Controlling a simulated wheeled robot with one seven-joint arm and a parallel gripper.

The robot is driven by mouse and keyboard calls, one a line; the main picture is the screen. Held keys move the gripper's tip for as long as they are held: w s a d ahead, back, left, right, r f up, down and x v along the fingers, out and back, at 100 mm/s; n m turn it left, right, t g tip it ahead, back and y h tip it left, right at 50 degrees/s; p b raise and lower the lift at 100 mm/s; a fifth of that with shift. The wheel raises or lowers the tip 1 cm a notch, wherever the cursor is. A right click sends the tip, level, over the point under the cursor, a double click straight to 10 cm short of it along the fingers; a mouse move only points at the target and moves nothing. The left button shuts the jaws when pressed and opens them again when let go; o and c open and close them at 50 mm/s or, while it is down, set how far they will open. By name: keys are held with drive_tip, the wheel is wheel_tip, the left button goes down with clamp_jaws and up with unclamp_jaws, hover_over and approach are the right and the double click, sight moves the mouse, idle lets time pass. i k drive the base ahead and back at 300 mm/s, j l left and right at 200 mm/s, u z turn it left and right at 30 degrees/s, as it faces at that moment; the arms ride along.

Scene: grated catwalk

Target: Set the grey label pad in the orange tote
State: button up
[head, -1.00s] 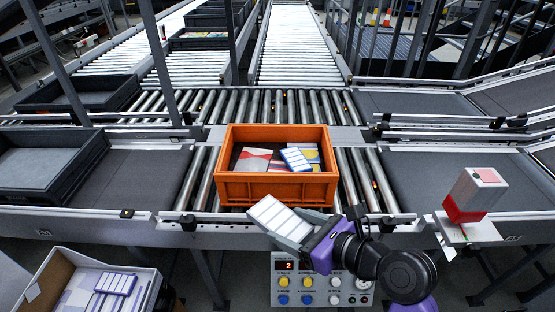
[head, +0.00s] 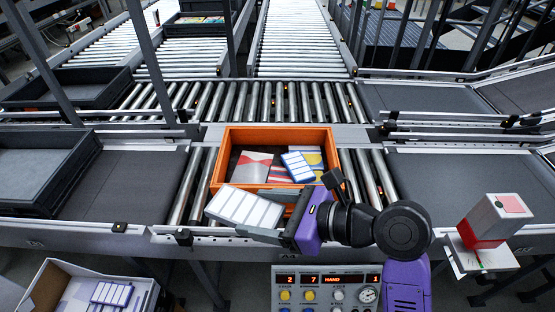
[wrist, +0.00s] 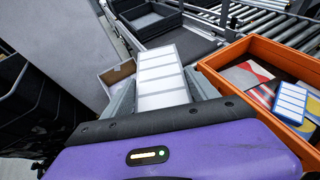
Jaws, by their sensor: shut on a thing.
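The grey label pad (head: 243,207), a flat block with pale label panels, is held in my gripper (head: 275,225). In the head view it is at the near left corner of the orange tote (head: 230,131), hiding part of its front wall. In the wrist view the pad (wrist: 162,78) sits between my fingers (wrist: 165,95), and the tote (wrist: 225,57) lies to its right. Inside the tote are a blue-edged label pad (head: 297,166), a red and white packet (head: 252,167) and a yellow and blue one (head: 312,160).
The tote stands on a roller conveyor (head: 197,190). A dark tray (head: 78,178) is at left. A cardboard box (head: 52,277) with blue-edged pads is at lower left. A control panel (head: 326,288) is below. A red and white block-shaped device (head: 492,220) stands at right.

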sight(258, 169)
drive_tip(key=i, duration=1.15)
